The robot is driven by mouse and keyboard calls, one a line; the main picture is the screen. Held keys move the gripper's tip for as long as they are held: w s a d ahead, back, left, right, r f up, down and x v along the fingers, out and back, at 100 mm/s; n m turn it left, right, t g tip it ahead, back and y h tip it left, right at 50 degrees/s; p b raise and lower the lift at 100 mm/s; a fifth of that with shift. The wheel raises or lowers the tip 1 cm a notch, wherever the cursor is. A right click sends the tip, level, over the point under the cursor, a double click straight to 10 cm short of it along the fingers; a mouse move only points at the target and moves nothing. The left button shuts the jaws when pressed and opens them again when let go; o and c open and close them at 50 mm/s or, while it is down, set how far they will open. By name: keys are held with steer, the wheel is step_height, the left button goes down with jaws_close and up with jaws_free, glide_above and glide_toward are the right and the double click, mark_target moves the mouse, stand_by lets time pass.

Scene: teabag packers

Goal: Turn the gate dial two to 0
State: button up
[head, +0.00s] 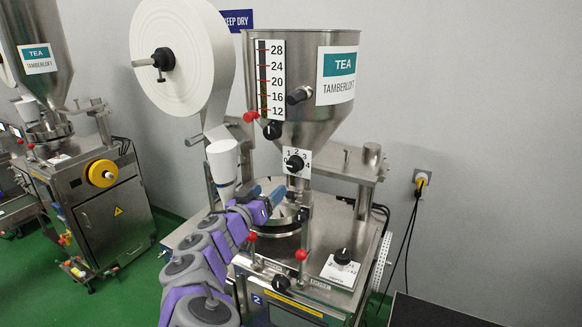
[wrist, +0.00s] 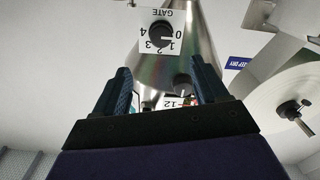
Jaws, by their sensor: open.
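The gate dial (head: 295,163) is a black round knob on a white plate numbered 0 to 4, low on the steel hopper's front. In the wrist view the dial (wrist: 161,34) appears upside down, with 0 at the right and 4 at the left. I cannot tell which number its pointer marks. My gripper (head: 268,192) is below and to the left of the dial in the head view. In the wrist view its two dark blue fingers (wrist: 160,68) are apart with nothing held between them. The dial shows beyond the fingertips, roughly centred between them, and is not touched.
The machine has a number 2 label (head: 257,299). Another black knob (head: 271,129) sits by the level scale, and another dial (head: 342,257) sits at the lower right. Red-knobbed levers (head: 301,254) stand near my arm. A paper roll (head: 180,62) hangs left. A similar machine (head: 100,190) stands far left.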

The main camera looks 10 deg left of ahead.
mark_target(292, 168)
steer(key=p+x, duration=0.2)
steer(key=x, duration=1.2)
steer(key=shift+w, duration=0.4)
steer(key=shift+w+a+f, duration=0.1)
steer(key=shift+w+a, duration=0.05)
steer(key=shift+d, duration=0.25)
steer(key=c, duration=1.1)
steer(key=shift+o, duration=0.2)
